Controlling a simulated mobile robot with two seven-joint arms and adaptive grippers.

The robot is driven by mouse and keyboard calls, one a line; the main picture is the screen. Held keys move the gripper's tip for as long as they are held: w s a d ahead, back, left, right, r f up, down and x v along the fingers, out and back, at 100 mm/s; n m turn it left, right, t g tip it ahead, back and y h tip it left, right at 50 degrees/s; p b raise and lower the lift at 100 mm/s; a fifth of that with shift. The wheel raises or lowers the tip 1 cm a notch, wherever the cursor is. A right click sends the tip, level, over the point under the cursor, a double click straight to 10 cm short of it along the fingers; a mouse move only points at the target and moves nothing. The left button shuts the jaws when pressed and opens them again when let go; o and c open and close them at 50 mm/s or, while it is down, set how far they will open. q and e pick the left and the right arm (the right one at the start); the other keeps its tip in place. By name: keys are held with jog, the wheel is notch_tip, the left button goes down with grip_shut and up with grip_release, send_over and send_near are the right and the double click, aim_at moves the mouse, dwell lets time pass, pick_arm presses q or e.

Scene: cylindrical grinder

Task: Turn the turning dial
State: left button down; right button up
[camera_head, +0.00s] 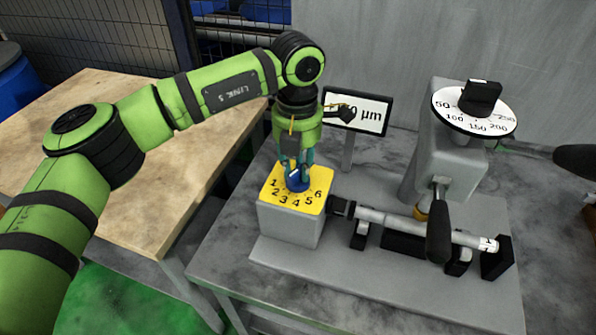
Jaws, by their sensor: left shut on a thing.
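The turning dial (298,184) is a blue knob on a yellow plate (269,181) with the numbers 1 to 6 around it. The plate tops a grey block on the machine's base. My left gripper (296,168) points straight down from above and is shut on the blue knob. Its fingers and wrist hide the back of the knob and part of the plate. My right gripper does not show.
A display reading "µm" (371,115) stands behind the dial. A white numbered disc with a black knob (480,98) tops a grey column at right. A horizontal shaft (395,222) with a black handle (438,235) lies right of the dial. A wooden table (120,210) stands at left.

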aim_at(297, 167)
pick_arm(q)
jog(key=shift+f+n+b, duration=0.1)
jog(key=shift+n+b, duration=0.25)
jog(key=shift+n, duration=0.15)
jog(key=c, duration=1)
grip_release()
jog(key=shift+c, duration=0.2)
jog(key=shift+r, duration=0.2)
notch_tip(297, 167, up, 12)
jog(key=shift+f, duration=0.15)
